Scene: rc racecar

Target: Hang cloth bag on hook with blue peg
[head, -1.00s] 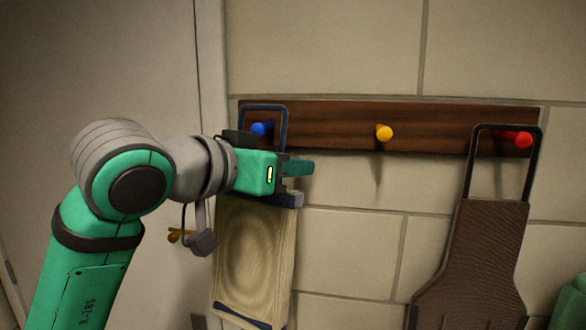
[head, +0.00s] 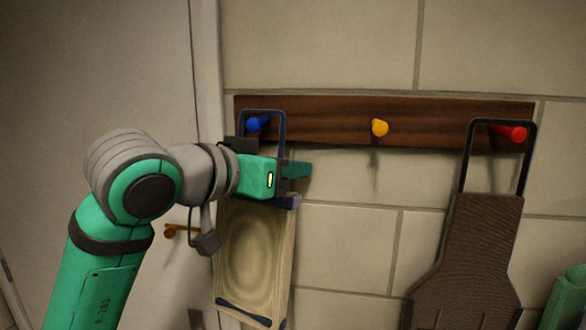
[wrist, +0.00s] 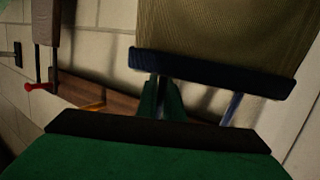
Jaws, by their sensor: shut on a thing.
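The cloth bag (head: 250,262) is beige with dark blue trim and a dark blue handle loop (head: 283,125). It hangs upright below my gripper (head: 297,171), which is shut on it near the top trim. The blue peg (head: 254,124) shows inside the loop's outline, near its upper left, just under the top bar. I cannot tell how deep the peg passes through the loop. In the wrist view, the bag (wrist: 225,35) is upside down, with its blue trim (wrist: 210,74) beside my finger and a blue strap (wrist: 233,108) to the right.
The dark wooden rail (head: 320,125) also carries an empty yellow peg (head: 379,128) and a red peg (head: 515,133) with a brown bag (head: 470,255) hanging there. A door with a brass handle (head: 180,231) is at left. A green object (head: 567,300) stands at lower right.

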